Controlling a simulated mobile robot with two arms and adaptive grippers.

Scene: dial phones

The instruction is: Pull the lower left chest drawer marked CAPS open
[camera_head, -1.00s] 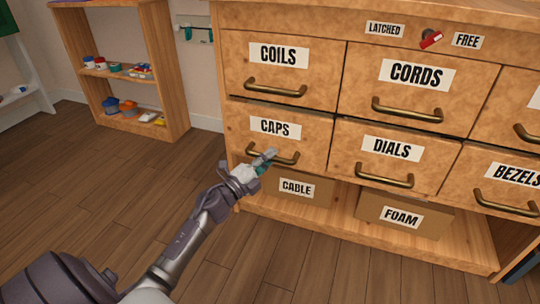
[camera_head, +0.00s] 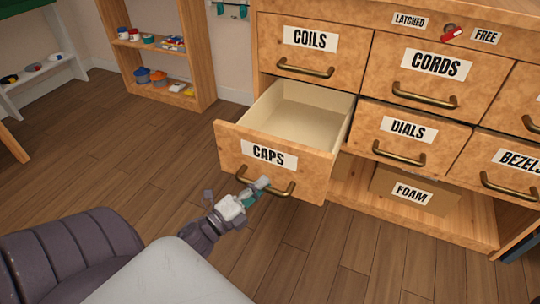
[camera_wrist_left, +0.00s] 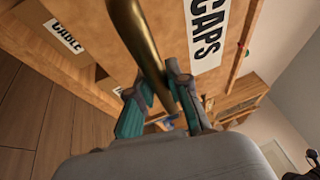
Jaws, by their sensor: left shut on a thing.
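The CAPS drawer (camera_head: 272,167) stands well out from the wooden chest at the lower left, and its pale inside shows empty where I can see it. Its front also shows in the left wrist view (camera_wrist_left: 232,12). My left gripper (camera_head: 259,188) is at the left part of the drawer's brass handle (camera_head: 280,191). In the left wrist view my left gripper (camera_wrist_left: 163,92) has its teal fingers on either side of the handle bar (camera_wrist_left: 140,40) and is shut on it. My right gripper is not in view.
The COILS drawer (camera_head: 325,55), CORDS drawer (camera_head: 420,80) and DIALS drawer (camera_head: 385,140) are closed. A red latch tab (camera_head: 453,35) sits between LATCHED and FREE labels. The FOAM box (camera_head: 385,188) is on the shelf below. Open wooden floor (camera_head: 130,150) lies left of the drawer.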

